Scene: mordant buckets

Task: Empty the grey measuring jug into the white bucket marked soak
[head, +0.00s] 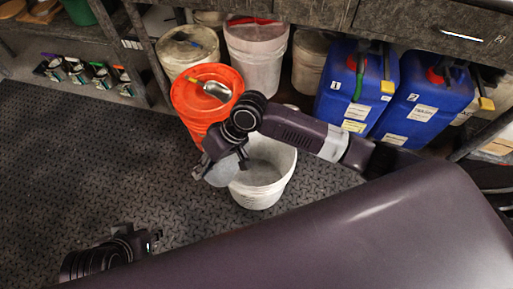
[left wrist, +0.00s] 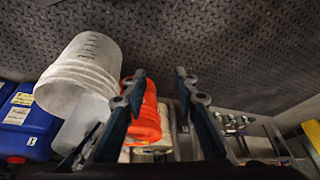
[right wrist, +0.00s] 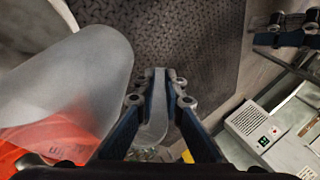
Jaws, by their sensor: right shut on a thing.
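The grey measuring jug (head: 222,172) hangs from my right gripper (head: 226,156) beside the left rim of the white bucket (head: 263,187), partly overlapping it in the head view. In the right wrist view, the fingers (right wrist: 167,82) are shut on the jug's grey handle (right wrist: 155,125), with the pale jug body (right wrist: 80,80) to the left. I cannot tell the jug's exact tilt or its contents. The bucket stands on the floor and its visible interior is pale; dark marks show on it in the left wrist view (left wrist: 75,82). My left gripper (left wrist: 160,75) is open and empty, away from the bucket.
An orange bucket (head: 190,112) with a metal scoop (head: 216,91) on its lid stands close behind the jug. Blue canisters (head: 340,100) and pale lidded buckets (head: 258,65) stand beneath the bench.

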